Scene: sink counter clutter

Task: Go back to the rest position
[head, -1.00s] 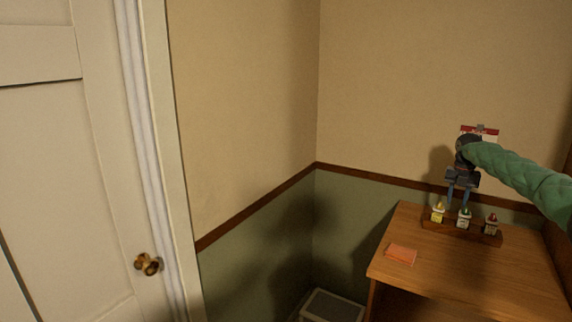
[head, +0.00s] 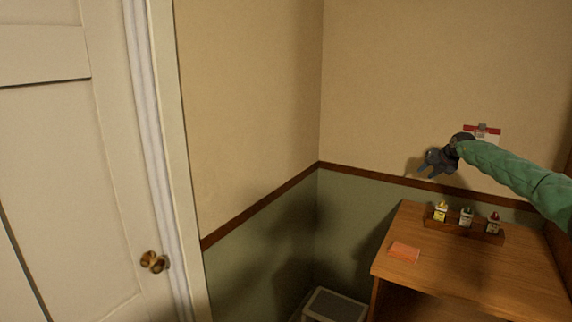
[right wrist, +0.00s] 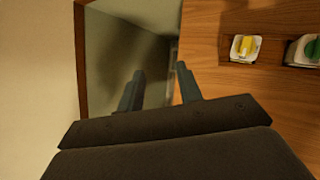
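My right gripper (head: 428,168) is in the air above the back left of the wooden desk (head: 450,268), in front of the wall. Its arm, in a green sleeve, comes in from the right. In the right wrist view the two fingers (right wrist: 160,90) stand apart with nothing between them. My left gripper is not in view.
Several small bottles stand in a wooden rack (head: 463,229) at the desk's back; the yellow-topped bottle (right wrist: 244,46) shows in the right wrist view. An orange pad (head: 404,252) lies front left. A bin (head: 336,306) stands left of the desk. A door (head: 75,160) is far left.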

